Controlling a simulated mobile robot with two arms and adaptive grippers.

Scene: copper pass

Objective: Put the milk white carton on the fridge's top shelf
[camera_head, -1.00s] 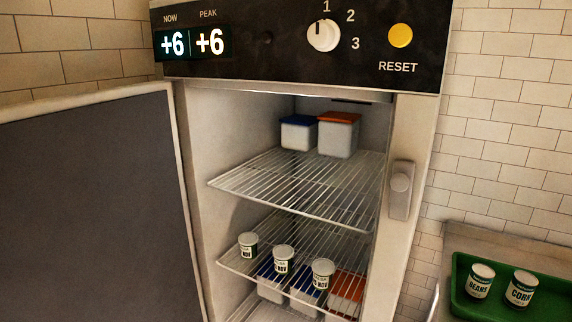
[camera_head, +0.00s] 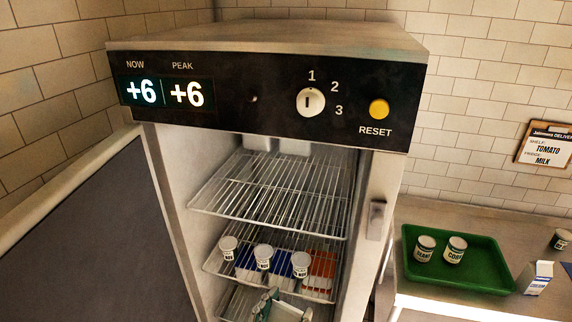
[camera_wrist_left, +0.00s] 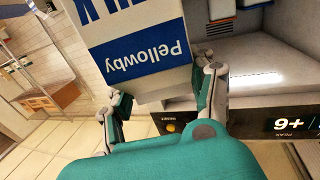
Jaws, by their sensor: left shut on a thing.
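A white carton with a blue band reading "Pellowby" (camera_wrist_left: 135,50) fills the upper middle of the left wrist view, upside down there. My left gripper (camera_wrist_left: 162,88) is shut on it, one finger on each side. In the head view the left gripper (camera_head: 266,303) shows at the bottom edge, in front of the fridge's lower part, mostly cut off by the frame. The fridge (camera_head: 375,185) stands open. Its top shelf (camera_head: 275,195), a wire rack, is bare at the front, with two white containers (camera_head: 292,146) at the back, their tops hidden. My right gripper is not in view.
The open fridge door (camera_head: 85,235) stands at the left. At the right, a green tray (camera_head: 490,273) with two cans and another white-and-blue carton (camera_head: 537,278) are on the counter.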

